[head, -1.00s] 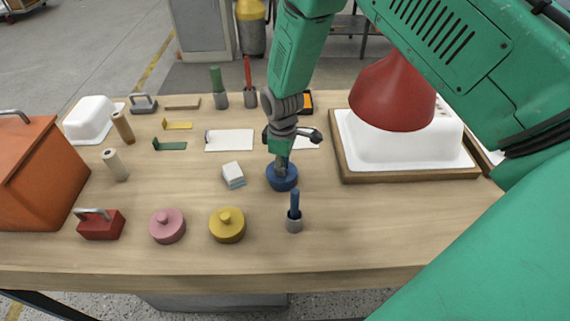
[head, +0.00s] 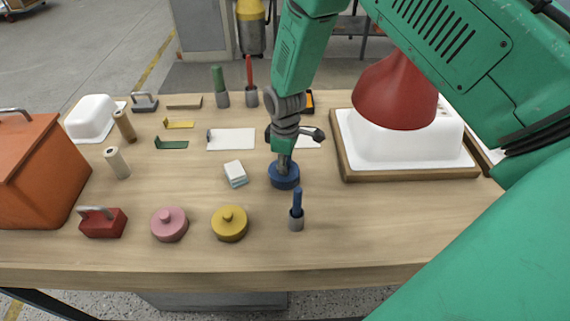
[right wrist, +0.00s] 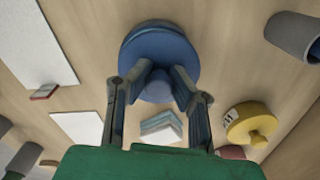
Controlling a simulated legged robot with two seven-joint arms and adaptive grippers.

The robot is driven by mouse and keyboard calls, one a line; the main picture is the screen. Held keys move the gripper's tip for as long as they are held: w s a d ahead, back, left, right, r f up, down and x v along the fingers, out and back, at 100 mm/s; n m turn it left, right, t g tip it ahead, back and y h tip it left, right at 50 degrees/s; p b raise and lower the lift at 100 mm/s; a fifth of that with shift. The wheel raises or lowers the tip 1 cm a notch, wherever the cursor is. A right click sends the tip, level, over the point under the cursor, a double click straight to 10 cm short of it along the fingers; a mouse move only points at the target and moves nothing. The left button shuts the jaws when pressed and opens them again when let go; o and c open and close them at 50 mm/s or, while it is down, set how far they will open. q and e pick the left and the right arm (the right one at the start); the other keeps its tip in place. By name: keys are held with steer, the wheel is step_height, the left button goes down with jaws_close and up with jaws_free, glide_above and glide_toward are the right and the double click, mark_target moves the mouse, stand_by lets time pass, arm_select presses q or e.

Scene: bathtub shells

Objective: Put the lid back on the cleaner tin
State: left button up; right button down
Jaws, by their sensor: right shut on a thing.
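My right gripper (head: 284,168) points straight down over a round blue tin (head: 285,180) on the wooden table. In the right wrist view its two fingers (right wrist: 157,84) close on either side of the round knob of a blue lid (right wrist: 158,55). A dark blue rim shows just behind the lid's far edge; I cannot tell whether the lid sits fully down on the tin. A yellow tin (head: 229,224) and a pink tin (head: 169,224), both with knobbed tops, stand nearer the table's front edge. My left gripper is out of view.
A blue-handled tool in a grey cup (head: 296,221) stands just in front of the blue tin. A small white and teal block (head: 235,174) lies to its left. A white tub shell (head: 372,150) on a wooden base is to the right. An orange box (head: 30,170) stands far left.

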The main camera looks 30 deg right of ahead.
steer(key=shift+d+f, duration=0.25)
steer(key=shift+d, duration=0.7)
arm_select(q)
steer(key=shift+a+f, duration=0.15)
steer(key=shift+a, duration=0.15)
arm_select(e)
steer(key=shift+a+r, duration=0.15)
steer(key=shift+a, duration=0.3)
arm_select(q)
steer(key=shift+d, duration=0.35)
arm_select(e)
steer(key=shift+d+f, duration=0.1)
steer(key=shift+f, duration=0.1)
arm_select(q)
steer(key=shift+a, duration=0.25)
arm_select(e)
steer(key=shift+a+r, duration=0.1)
steer(key=shift+a, duration=0.15)
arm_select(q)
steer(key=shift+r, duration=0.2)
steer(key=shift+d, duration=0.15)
arm_select(e)
steer(key=c, duration=1.4)
jaws_free()
